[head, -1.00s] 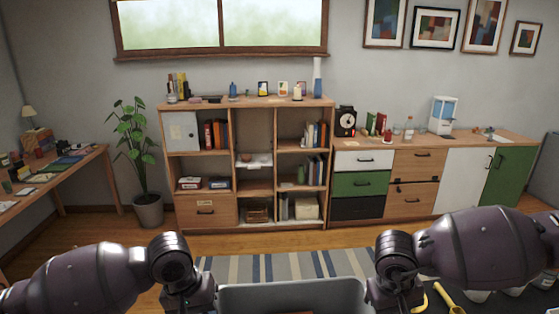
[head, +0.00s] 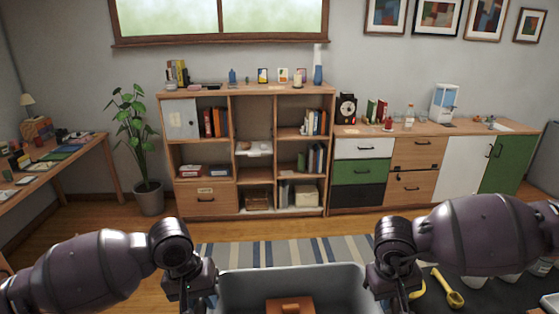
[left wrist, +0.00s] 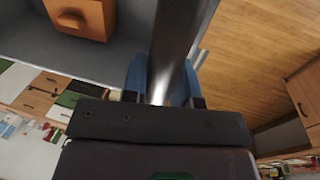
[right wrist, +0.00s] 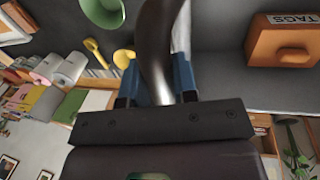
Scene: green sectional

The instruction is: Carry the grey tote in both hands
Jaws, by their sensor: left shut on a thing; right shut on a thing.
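The grey tote (head: 290,273) is in the bottom middle of the head view, with its lower part cut off. An orange box (head: 290,305) lies inside it; in the right wrist view this box (right wrist: 285,45) has a label reading TAGS. My left gripper (head: 193,298) is at the tote's left side. The left wrist view shows its blue fingers (left wrist: 163,80) shut around the tote's rim. My right gripper (head: 388,295) is at the tote's right side. Its blue fingers (right wrist: 155,75) are shut around the opposite rim in the right wrist view.
A dark table surface (head: 480,292) with a yellow scoop (head: 447,288) and white cups lies close at the right. A striped rug (head: 290,250) lies beyond the tote. A shelf unit (head: 250,150), cabinets (head: 410,170), a plant (head: 148,195) and a desk (head: 55,170) stand further off.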

